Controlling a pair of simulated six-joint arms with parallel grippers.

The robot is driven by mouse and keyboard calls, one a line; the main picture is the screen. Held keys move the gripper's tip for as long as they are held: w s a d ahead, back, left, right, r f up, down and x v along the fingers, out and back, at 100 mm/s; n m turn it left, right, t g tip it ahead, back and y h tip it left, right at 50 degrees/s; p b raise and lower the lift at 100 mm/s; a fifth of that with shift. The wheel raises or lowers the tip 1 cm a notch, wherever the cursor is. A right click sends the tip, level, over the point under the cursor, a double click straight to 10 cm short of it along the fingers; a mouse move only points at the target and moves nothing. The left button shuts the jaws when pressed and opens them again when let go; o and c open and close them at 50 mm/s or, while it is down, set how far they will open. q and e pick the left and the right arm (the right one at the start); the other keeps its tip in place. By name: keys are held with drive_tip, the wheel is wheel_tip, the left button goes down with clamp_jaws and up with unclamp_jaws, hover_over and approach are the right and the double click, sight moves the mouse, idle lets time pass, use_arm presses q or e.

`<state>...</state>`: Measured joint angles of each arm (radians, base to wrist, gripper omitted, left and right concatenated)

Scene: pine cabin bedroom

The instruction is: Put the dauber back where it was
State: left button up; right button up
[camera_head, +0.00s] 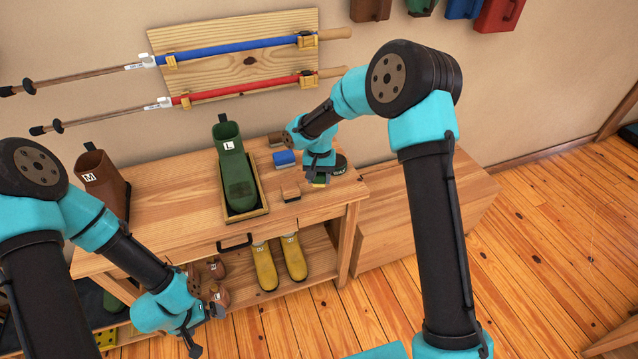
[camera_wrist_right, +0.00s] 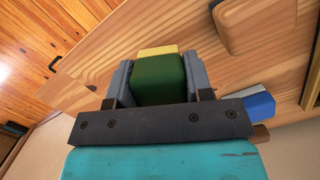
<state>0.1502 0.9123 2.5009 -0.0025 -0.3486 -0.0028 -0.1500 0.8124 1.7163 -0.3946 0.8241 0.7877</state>
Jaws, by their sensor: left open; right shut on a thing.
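The dauber is a green block with a pale yellow pad; its end shows between my right fingers in the right wrist view (camera_wrist_right: 160,78). My right gripper (camera_wrist_right: 158,80) is shut on it. In the head view my right gripper (camera_head: 319,180) is over the right end of the wooden bench (camera_head: 335,197), with the yellow pad (camera_head: 319,185) at its tip. I cannot tell whether the pad touches the bench top. My left gripper (camera_head: 208,328) is open and empty, low in front of the bench's lower shelf.
A blue-backed brush (camera_head: 284,158), a tan block (camera_head: 290,193) and a brown block (camera_head: 276,138) lie near my right gripper. A dark round tin (camera_head: 341,168) sits just right of it. A green boot (camera_head: 237,180) stands in a wooden tray (camera_head: 262,205). Yellow boots (camera_head: 265,270) stand below.

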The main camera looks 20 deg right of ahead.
sight(319, 183)
drive_tip(key=shift+w, duration=0.2)
drive_tip(key=shift+w+f, duration=0.1)
drive_tip(key=shift+f, duration=1.65)
drive_tip(key=shift+f, duration=0.1)
drive_tip(key=o, duration=0.9)
drive_tip(key=r, duration=0.4)
drive_tip(key=w+r, duration=0.1)
drive_tip(key=r, duration=0.7)
drive_tip(key=shift+w+d, duration=0.2)
drive_tip(key=shift+d, duration=0.1)
